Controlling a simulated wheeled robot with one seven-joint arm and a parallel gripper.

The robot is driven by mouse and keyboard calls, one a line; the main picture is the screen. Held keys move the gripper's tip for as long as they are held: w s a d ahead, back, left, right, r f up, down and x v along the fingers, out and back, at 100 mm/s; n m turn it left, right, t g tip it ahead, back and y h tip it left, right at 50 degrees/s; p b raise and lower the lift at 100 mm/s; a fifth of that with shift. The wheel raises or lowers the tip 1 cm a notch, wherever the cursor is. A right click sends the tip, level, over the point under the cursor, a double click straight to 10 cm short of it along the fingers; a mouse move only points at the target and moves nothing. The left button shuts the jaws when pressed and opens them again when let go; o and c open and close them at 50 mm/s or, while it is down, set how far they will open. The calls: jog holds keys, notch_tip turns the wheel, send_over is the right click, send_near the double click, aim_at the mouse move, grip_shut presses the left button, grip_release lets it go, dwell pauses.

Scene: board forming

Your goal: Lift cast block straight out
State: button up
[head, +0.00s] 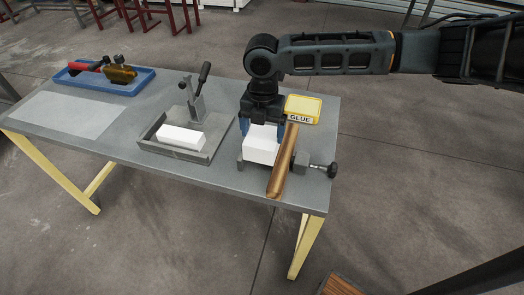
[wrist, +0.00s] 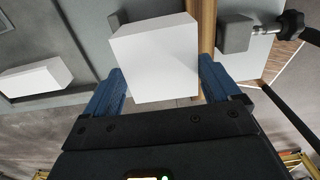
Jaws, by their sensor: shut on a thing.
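The cast block (head: 261,143) is a plain white block on the right part of the table, at a vise-like fixture (head: 299,160). My gripper (head: 262,134) comes down on it from above, with a blue finger on either side. In the wrist view the white block (wrist: 155,55) sits between the two blue fingers of my gripper (wrist: 160,88), and I am shut on it. Whether its underside touches the fixture is hidden. A brown wooden bar (head: 283,160) stands right beside the block, and it also shows in the wrist view (wrist: 207,30).
A second white block (head: 182,137) lies in a grey clamp tray (head: 150,149) to the left. A yellow GLUE container (head: 303,108) is close behind my gripper. A blue tray (head: 75,83) with tools stands far left by a pale sheet (head: 66,119). The fixture's screw handle (head: 325,168) sticks out right.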

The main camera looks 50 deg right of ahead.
aim_at(263, 136)
jog(key=shift+r+p, duration=0.4)
jog(key=shift+r, duration=1.55)
